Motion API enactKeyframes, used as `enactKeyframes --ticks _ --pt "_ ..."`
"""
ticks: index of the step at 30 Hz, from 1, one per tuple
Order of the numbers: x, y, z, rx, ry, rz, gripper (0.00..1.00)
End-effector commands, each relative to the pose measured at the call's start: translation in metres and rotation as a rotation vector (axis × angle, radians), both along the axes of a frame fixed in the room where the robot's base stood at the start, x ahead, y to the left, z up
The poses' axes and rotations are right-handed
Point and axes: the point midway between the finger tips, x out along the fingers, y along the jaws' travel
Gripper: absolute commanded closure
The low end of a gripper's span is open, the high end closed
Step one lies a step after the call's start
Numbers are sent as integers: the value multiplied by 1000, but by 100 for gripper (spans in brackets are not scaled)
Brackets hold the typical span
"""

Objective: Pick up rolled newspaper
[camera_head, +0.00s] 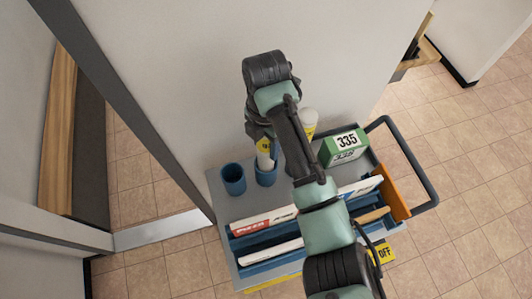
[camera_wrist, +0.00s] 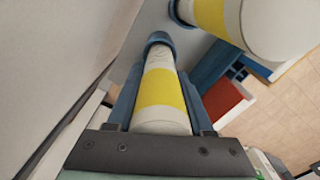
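A rolled newspaper (camera_head: 264,153), white with a yellow band, stands in a blue cup (camera_head: 267,177) on the cart. My gripper (camera_head: 262,139) is at its upper end. In the wrist view the roll (camera_wrist: 160,92) lies between my two fingers, with its near end close to the palm and its far end in the blue cup. The fingers are close along both sides of the roll; I cannot tell whether they press on it. A second banded roll (camera_head: 309,122) stands to the right, and shows large at the upper right of the wrist view (camera_wrist: 232,18).
The grey cart (camera_head: 219,207) holds an empty-looking blue cup (camera_head: 233,179) at the left, a green box marked 335 (camera_head: 344,147) at the right, and blue trays with mail (camera_head: 264,222) in front. A white wall (camera_head: 190,60) stands close behind. Tiled floor is free at the right.

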Motion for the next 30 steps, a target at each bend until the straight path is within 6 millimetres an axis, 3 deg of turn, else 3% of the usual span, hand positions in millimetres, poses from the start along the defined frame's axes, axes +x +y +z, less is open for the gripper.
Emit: enactKeyframes --ticks 1,6,22,30 --pt "0 0 0 0 0 0 73" --pt "0 0 0 0 0 0 100" --pt "1 0 4 0 -3 0 100" --pt "2 0 33 0 -6 2 100"
